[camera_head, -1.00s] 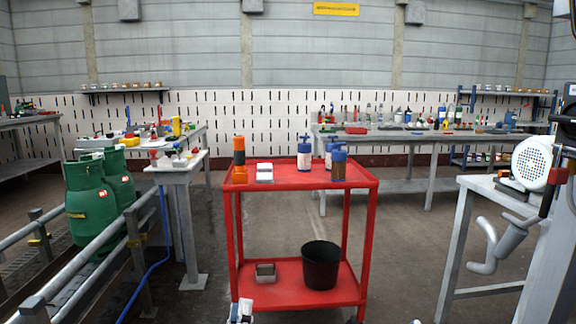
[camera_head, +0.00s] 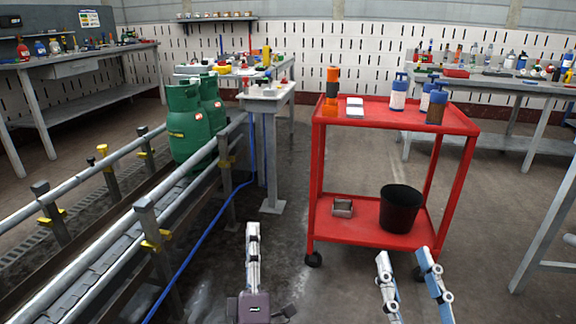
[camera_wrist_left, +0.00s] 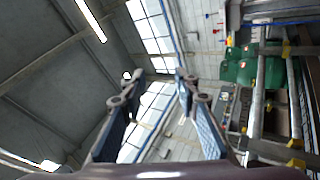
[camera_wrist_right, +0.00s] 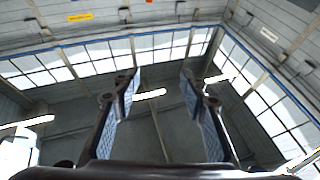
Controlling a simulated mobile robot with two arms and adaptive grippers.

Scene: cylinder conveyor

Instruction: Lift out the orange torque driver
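An orange and black upright tool (camera_head: 331,92), which looks like the orange torque driver, stands at the left rear of the red cart's (camera_head: 390,110) top shelf. Its finer detail is too small to tell. My left gripper (camera_head: 252,228) points forward over the floor, left of the cart and well short of the tool. Its fingers (camera_wrist_left: 155,88) are apart and empty in the left wrist view. My right gripper (camera_head: 402,258) is low in front of the cart, open and empty; its spread fingers (camera_wrist_right: 160,82) also show in the right wrist view.
A black bucket (camera_head: 400,210) and small metal box (camera_head: 342,207) sit below. Green gas cylinders (camera_head: 187,125) and a railed conveyor (camera_head: 110,245) stand left.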

